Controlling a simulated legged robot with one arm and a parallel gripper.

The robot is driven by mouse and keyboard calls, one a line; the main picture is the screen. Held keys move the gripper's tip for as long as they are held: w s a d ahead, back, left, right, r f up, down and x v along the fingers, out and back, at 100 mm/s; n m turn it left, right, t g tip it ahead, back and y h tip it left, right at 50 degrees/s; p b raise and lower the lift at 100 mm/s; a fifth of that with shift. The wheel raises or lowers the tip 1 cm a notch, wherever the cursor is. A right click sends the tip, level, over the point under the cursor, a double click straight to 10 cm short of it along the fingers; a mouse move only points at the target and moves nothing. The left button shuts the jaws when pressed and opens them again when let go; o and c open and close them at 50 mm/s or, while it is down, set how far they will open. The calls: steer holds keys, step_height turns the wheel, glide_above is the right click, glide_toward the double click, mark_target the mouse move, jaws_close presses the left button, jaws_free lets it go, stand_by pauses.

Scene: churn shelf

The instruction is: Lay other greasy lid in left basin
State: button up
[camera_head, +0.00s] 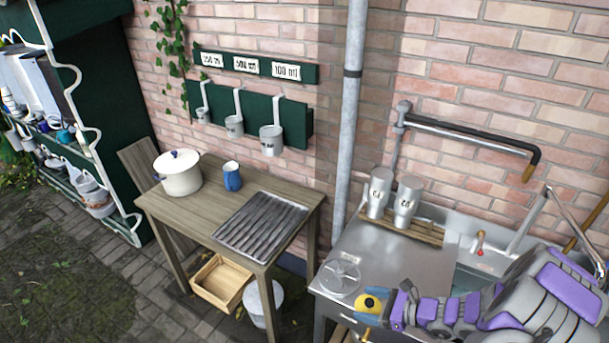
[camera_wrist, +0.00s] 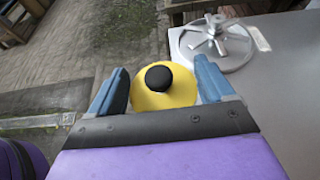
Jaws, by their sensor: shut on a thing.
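My gripper (camera_head: 374,310) is shut on a yellow round lid with a black knob (camera_head: 370,303), at the front edge of the steel sink counter. In the wrist view the lid (camera_wrist: 152,92) sits between the blue fingers of my gripper (camera_wrist: 162,88), its knob facing the camera. Grease on it cannot be made out. A sink basin (camera_head: 466,277) shows at the right in the head view, partly hidden by my arm. Which basin it is cannot be told, and its inside is mostly hidden.
A round metal piece with spokes (camera_head: 341,277) lies on the counter's left end, close to the lid; it also shows in the wrist view (camera_wrist: 217,43). Two metal canisters (camera_head: 393,198) stand on a wooden rack behind. The counter's middle (camera_head: 400,262) is clear. A tap (camera_head: 480,240) stands behind the basin.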

steer(key=w+r+m+t+h, duration=0.2)
steer(key=w+r, duration=0.5)
steer(key=w, duration=0.2)
steer(key=w+a+r+m+t+h, duration=0.1)
steer(key=w+a+r+m, duration=0.1)
steer(key=r, duration=0.5)
steer(key=w+a+r+m+t+h, duration=0.1)
steer(key=w+a+r+m+h, duration=0.1)
steer(key=r, duration=0.6)
steer(key=w+a+r+m+t+h, duration=0.1)
steer(key=a+r, duration=0.3)
steer(key=r, duration=0.4)
steer(key=shift+w+m+h+b, duration=0.45)
steer(key=shift+w+m+h, duration=0.05)
steer(key=shift+w+h, duration=0.2)
steer(key=shift+a+f, duration=0.1)
steer(key=shift+a, duration=0.05)
